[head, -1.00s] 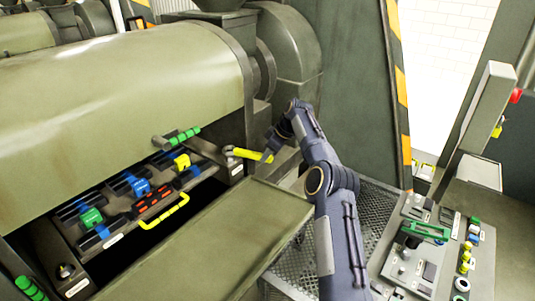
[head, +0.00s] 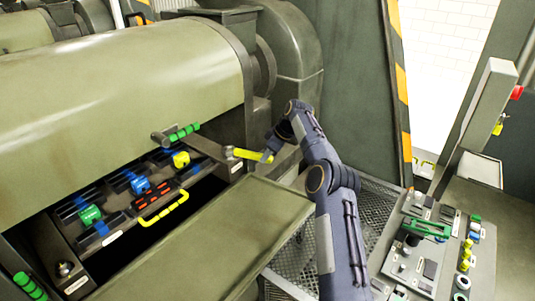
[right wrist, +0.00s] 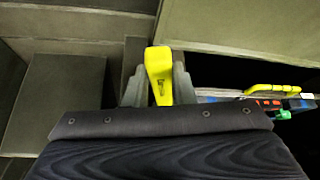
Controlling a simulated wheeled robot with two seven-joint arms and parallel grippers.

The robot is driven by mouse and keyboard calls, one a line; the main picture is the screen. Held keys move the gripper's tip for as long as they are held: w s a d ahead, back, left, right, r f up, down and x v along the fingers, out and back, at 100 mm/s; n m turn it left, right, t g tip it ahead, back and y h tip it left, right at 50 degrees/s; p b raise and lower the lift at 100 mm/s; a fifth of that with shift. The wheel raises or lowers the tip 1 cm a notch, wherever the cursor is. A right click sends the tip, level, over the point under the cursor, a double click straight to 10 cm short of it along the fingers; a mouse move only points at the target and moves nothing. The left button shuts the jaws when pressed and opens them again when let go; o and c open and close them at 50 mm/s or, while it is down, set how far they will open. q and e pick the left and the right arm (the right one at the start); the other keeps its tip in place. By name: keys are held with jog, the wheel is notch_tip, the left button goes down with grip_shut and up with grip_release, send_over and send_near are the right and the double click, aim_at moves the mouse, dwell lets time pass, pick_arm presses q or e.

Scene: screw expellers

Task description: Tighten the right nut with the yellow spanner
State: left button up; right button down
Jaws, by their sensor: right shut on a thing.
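The yellow spanner (head: 252,155) lies almost level at the right end of the press's open front. Its grey head is at the right nut (head: 231,153), which it mostly hides; I cannot tell how fully it fits around it. My right gripper (head: 269,156) is shut on the spanner's right, handle end. In the right wrist view the yellow handle (right wrist: 158,68) stands between the two grey fingers (right wrist: 159,92). The left nut (head: 64,269) shows at the lower left of the same press. My left gripper is not in view.
A tray with green, blue and yellow blocks and a yellow handle (head: 163,210) sits in the opening. A green-gripped lever (head: 183,132) is above it. A flat olive panel (head: 205,240) lies in front. A control console (head: 425,255) stands at right.

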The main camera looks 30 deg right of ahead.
jog(key=shift+f, duration=0.6)
dwell(0.7)
dwell(0.4)
jog(key=shift+f+b, duration=0.1)
jog(key=shift+b, duration=0.3)
jog(key=shift+s+a+m+b, duration=0.35)
jog(key=shift+a+m+b, duration=0.1)
jog(key=shift+b, duration=1.45)
jog(key=shift+s+a+m+h+b, duration=0.25)
jog(key=shift+a+m+h+b, duration=0.15)
jog(key=shift+b, duration=0.85)
